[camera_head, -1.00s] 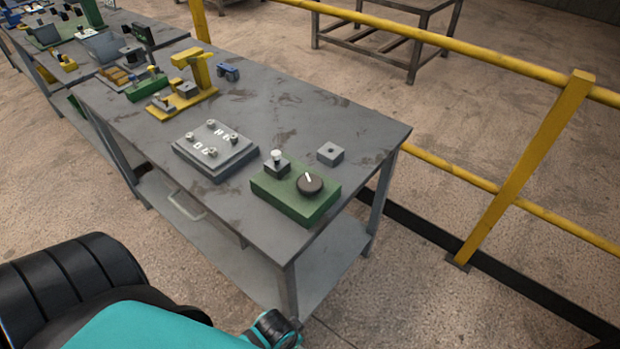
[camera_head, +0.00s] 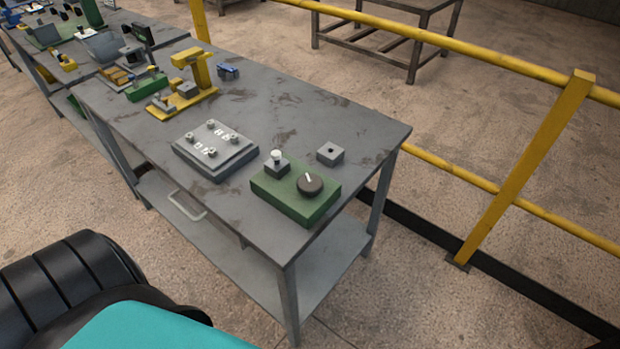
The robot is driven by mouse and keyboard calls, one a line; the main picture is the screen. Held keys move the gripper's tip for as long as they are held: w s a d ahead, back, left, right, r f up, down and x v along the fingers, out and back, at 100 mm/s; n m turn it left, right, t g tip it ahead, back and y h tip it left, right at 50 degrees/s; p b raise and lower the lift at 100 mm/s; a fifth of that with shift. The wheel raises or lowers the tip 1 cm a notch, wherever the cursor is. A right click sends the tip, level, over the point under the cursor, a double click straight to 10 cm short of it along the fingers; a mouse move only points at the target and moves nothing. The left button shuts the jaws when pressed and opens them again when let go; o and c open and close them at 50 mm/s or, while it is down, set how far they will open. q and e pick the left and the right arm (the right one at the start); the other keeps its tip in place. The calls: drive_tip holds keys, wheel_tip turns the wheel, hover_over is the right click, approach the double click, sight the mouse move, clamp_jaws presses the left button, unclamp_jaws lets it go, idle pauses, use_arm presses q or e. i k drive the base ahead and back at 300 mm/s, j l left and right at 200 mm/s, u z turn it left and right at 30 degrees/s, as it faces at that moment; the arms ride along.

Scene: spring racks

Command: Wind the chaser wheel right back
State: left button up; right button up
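A black round wheel (camera_head: 310,185) with a white pointer mark sits on the right part of a green block (camera_head: 296,205) near the front right corner of the grey table. I cannot tell whether this is the chaser wheel. A small grey block with a white-topped knob (camera_head: 277,162) stands on the same green block, left of the wheel. Neither gripper is in view. Nothing touches the wheel.
A grey plate with several small posts (camera_head: 215,150) lies left of the green block. A small grey cube (camera_head: 330,154) stands behind it. A yellow fixture (camera_head: 187,100) stands farther back on the table (camera_head: 350,115). A yellow railing (camera_head: 530,155) runs along the right.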

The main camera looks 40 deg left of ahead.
sight(308, 184)
drive_tip(key=j+u, duration=0.5)
drive_tip(key=i+j+u, duration=0.15)
drive_tip(key=j+u, duration=0.35)
